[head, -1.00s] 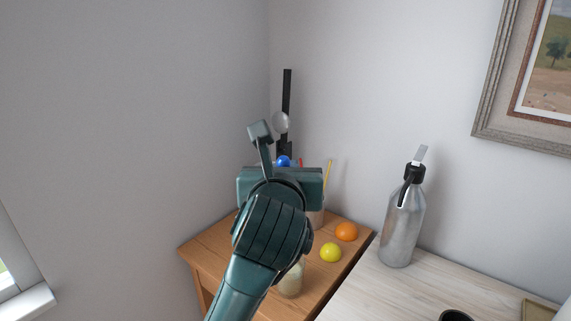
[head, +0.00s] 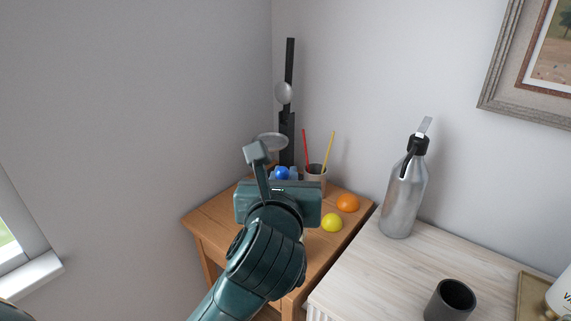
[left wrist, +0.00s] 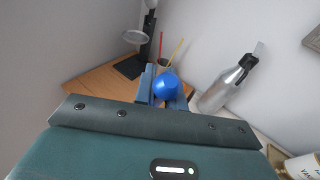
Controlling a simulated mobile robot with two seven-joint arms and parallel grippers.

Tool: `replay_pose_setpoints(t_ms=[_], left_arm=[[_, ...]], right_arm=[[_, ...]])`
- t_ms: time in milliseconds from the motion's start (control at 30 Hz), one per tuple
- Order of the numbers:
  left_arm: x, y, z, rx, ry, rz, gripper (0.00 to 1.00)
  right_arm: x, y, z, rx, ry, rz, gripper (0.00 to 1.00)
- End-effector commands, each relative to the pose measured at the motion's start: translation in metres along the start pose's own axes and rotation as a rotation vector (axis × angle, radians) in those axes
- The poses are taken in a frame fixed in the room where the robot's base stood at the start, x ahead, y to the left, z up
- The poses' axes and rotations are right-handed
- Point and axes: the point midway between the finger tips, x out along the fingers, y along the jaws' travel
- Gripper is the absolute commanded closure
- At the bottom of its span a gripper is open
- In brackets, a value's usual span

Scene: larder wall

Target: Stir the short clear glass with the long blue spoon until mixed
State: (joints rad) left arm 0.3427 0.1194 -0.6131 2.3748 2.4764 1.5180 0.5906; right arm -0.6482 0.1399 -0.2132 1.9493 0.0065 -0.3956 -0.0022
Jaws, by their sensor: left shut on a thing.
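My left gripper (head: 283,174) reaches over the wooden side table and is shut on a blue thing with a round, ball-like end (head: 281,173). This blue end also shows between the two fingers in the left wrist view (left wrist: 166,86). It looks like the top of the long blue spoon; its lower part is hidden by my gripper and arm. The short clear glass cannot be made out now, and my left arm covers the table's near middle. My right gripper is not in view.
A cup (head: 316,174) with red and yellow sticks stands behind my gripper, near a black stand (head: 287,140) with round grey discs. An orange (head: 347,203) and a yellow-green fruit (head: 332,222) lie right. A metal bottle (head: 401,205) and dark cup (head: 450,301) stand on the pale cabinet.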

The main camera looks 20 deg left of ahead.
Motion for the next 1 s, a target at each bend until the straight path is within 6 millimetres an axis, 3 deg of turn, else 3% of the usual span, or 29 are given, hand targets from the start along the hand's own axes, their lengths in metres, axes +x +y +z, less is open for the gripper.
replay_pose_setpoints(t_ms=[1000], left_arm=[[0.045, 0.0, -0.07, -0.001, 0.001, 0.0, 1.0]], right_arm=[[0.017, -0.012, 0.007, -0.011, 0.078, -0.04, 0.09]])
